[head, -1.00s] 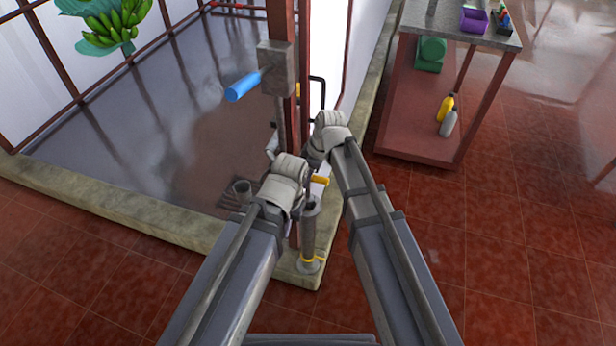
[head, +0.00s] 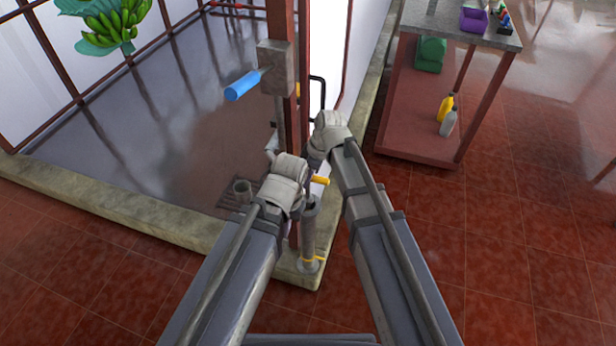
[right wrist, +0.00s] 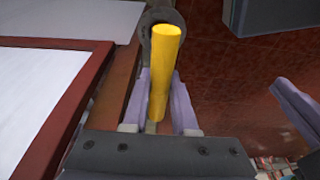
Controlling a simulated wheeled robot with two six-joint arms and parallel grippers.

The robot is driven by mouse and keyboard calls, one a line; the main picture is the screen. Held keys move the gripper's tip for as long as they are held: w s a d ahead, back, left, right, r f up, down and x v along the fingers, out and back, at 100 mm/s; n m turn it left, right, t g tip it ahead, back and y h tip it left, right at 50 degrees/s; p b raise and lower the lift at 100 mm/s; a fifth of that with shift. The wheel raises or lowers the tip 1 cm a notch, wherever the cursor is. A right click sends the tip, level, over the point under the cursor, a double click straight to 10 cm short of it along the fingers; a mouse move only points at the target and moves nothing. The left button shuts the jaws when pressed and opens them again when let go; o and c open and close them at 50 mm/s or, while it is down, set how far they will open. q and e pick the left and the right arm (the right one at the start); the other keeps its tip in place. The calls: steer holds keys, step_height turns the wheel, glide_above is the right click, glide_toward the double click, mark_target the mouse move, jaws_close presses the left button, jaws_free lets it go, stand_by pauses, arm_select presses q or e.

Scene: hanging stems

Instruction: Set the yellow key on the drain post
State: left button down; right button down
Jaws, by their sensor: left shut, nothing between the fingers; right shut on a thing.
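The yellow key (head: 320,181) is held in my right gripper (right wrist: 162,78), which is shut on it. In the right wrist view the key (right wrist: 161,65) stands out between the two fingers, its thick end overlapping a dark round shape; I cannot tell whether they touch. The grey drain post (head: 309,232) stands upright on the curb corner, with a yellow band near its foot. In the head view the key shows just above the post's top, apart from it. My left gripper (head: 291,207) is shut and empty beside the post, its fingers largely hidden by its wrist.
A red-brown upright (head: 283,110) with a grey box (head: 275,68) and blue handle (head: 243,86) rises just behind the grippers. A stone curb (head: 120,220) edges the wet floor. A shelf table (head: 420,130) with bottles stands at right. Open red tiles lie right.

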mark_target(308, 197)
steer(key=shift+d+b+x, duration=0.2)
steer(key=shift+b+x, duration=0.7)
steer(key=shift+b, duration=0.05)
steer(key=shift+d+b+x, duration=0.2)
steer(key=shift+b+x, duration=0.7)
steer(key=shift+d+b+x, duration=0.2)
steer(key=shift+b+x, duration=0.65)
steer(key=shift+b, duration=0.1)
stand_by(1.5)
steer(key=shift+s+f, duration=0.15)
steer(key=shift+s, duration=0.05)
steer(key=shift+c, duration=1.2)
jaws_free()
steer(key=shift+w+a+r+p+v, duration=0.1)
steer(key=shift+a+p+v, duration=0.2)
steer(key=shift+p+v, duration=1.1)
steer(key=shift+w+a+r+p+v, duration=0.1)
steer(key=shift+a+p+v, duration=0.2)
steer(key=shift+p+v, duration=1.1)
steer(key=shift+w+a+r+p+v, duration=0.1)
steer(key=shift+a+p+v, duration=0.2)
steer(key=shift+p+v, duration=1.1)
steer(key=shift+f, duration=0.15)
